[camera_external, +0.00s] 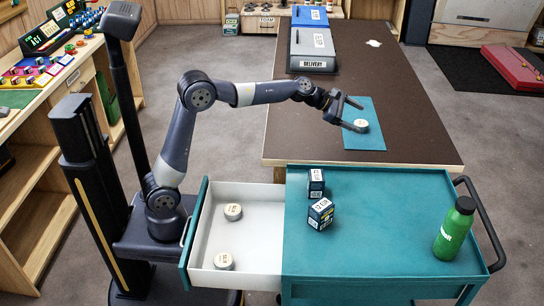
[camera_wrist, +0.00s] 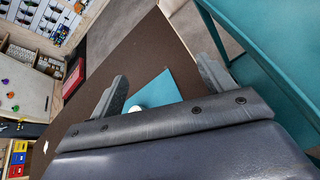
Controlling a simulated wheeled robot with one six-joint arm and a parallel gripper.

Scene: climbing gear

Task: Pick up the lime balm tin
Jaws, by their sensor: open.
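A small round tin with a pale lid (camera_external: 361,125) lies on the teal mat (camera_external: 365,108) on the brown table. Two similar pale-lidded tins, one farther back (camera_external: 233,212) and one nearer the front (camera_external: 224,261), stand in the open drawer. I cannot tell which of them is lime. My gripper (camera_external: 358,114) is open and empty, its fingers spread just above the mat near the tin there. In the wrist view, my gripper (camera_wrist: 162,70) shows both fingers apart; a tin's white edge (camera_wrist: 135,108) shows by the left finger, the rest hidden by my gripper's body.
Two dark labelled boxes, a small one (camera_external: 316,183) and a larger one (camera_external: 321,213), and a green bottle (camera_external: 454,228) stand on the teal cart top (camera_external: 385,240). A grey delivery box (camera_external: 312,50) and a blue box (camera_external: 310,17) sit at the table's far left.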

